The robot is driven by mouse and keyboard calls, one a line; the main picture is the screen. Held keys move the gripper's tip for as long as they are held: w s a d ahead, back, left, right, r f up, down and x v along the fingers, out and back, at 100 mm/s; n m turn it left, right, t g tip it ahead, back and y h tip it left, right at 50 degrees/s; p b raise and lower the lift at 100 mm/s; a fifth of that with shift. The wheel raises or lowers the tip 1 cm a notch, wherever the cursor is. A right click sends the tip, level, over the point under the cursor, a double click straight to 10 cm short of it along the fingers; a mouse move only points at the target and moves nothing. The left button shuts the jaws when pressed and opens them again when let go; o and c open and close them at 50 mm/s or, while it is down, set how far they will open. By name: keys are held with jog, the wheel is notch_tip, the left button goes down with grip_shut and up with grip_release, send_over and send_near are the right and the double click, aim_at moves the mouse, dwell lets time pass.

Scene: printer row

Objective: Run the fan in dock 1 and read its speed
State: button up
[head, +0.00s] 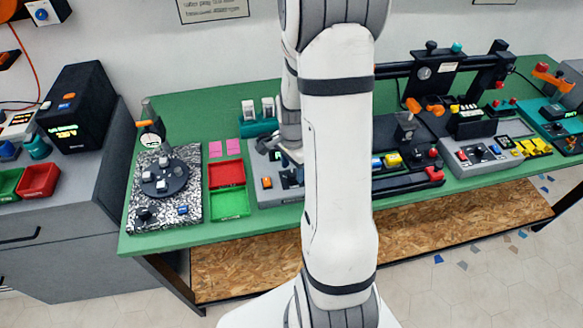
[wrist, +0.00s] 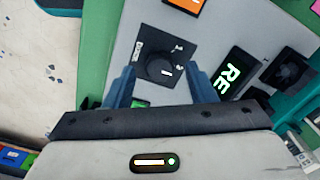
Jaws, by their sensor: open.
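In the wrist view my gripper (wrist: 162,82) is open, with its two blue fingers on either side of a black rotary knob (wrist: 160,67). The knob has a white mark and sits on a grey panel with small labels at its upper right. I cannot tell whether the fingers touch it. A dark display (wrist: 232,72) with pale green letters, starting "RE", is to the right; the rest is cut off. In the head view my gripper (head: 292,157) is over the grey panel (head: 268,200) on the green bench, partly behind my arm. I cannot make out a fan or a dock number.
An orange button (wrist: 187,4) is at the panel's top edge, and a black round part (wrist: 289,70) is at right. In the head view a red tray (head: 226,174) and a green tray (head: 230,203) lie left of the panel. A teal holder (head: 258,127) stands behind it.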

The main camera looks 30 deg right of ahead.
jog(key=shift+f, duration=0.55)
jog(key=c, duration=1)
jog(key=shift+n, duration=0.4)
jog(key=n+b, duration=0.3)
jog(key=n, duration=0.1)
jog(key=shift+n, duration=0.3)
jog(key=n+b, duration=0.2)
jog(key=n, duration=0.4)
jog(key=shift+r+n, duration=0.1)
jog(key=shift+n, duration=0.3)
